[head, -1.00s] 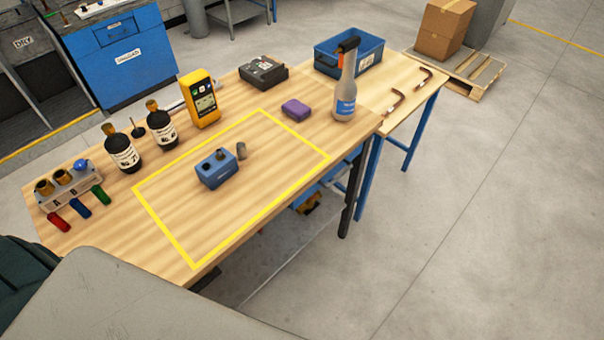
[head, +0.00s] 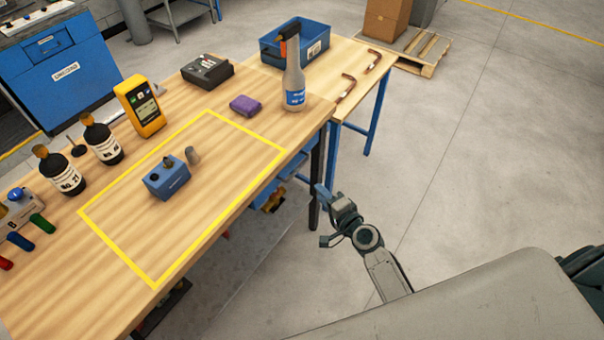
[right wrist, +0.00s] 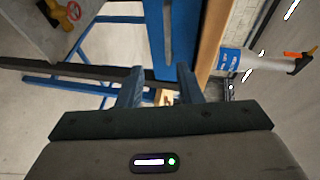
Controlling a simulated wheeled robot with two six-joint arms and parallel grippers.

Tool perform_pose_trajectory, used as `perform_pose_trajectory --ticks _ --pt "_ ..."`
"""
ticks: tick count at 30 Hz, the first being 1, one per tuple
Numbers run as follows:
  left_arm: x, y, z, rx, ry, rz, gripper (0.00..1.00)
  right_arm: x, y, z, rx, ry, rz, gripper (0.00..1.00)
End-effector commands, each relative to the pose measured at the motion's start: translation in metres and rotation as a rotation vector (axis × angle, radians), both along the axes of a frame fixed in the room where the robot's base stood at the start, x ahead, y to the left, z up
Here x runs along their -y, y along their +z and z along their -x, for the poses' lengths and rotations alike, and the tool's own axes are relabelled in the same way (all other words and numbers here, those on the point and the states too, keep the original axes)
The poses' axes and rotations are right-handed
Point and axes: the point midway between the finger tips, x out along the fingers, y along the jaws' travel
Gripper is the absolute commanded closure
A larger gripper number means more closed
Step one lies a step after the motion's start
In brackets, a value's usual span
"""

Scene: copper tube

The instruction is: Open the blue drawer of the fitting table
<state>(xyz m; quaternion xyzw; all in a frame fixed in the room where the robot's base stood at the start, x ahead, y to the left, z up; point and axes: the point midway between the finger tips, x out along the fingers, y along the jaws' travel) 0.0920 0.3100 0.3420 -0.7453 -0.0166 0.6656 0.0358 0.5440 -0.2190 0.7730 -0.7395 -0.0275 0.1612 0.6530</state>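The fitting table (head: 120,235) has a wooden top with a yellow outlined rectangle. In the right wrist view, a blue panel (right wrist: 178,35) with a long dark slot sits just under the wooden edge and looks like the drawer front. It appears closed. In the head view the tabletop mostly hides this side. My right gripper (head: 323,216) is beside the table's right edge, below the top. In the right wrist view its two fingers (right wrist: 158,82) are apart with nothing held, pointing toward the blue panel and apart from it. My left gripper is not in view.
A spray bottle (head: 294,85) stands near the table's right edge, by a blue bin (head: 272,52) and bent copper tubes (head: 345,88). A blue fitting block (head: 166,180) lies inside the yellow outline. Dark and blue table legs stand near my gripper.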

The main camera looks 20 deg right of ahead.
Motion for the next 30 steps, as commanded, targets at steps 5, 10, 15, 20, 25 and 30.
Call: perform_pose_trajectory --ticks 5,10,15,20,25,30 --pt "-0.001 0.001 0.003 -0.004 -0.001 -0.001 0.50 -0.005 0.011 -0.016 0.020 -0.002 -0.032 0.68" --pt "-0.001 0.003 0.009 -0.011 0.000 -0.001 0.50 -0.013 0.005 -0.045 0.019 -0.001 -0.030 0.68" --pt "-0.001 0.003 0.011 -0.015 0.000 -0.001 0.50 -0.021 -0.002 -0.075 0.018 -0.001 -0.029 0.68" --pt "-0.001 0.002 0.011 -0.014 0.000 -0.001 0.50 -0.026 -0.007 -0.095 0.017 0.000 -0.029 0.68" --pt "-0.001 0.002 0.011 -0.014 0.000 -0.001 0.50 -0.029 -0.009 -0.104 0.016 0.000 -0.027 0.68" --pt "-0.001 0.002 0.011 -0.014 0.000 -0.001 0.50 -0.029 -0.009 -0.105 0.017 -0.001 -0.025 0.68"
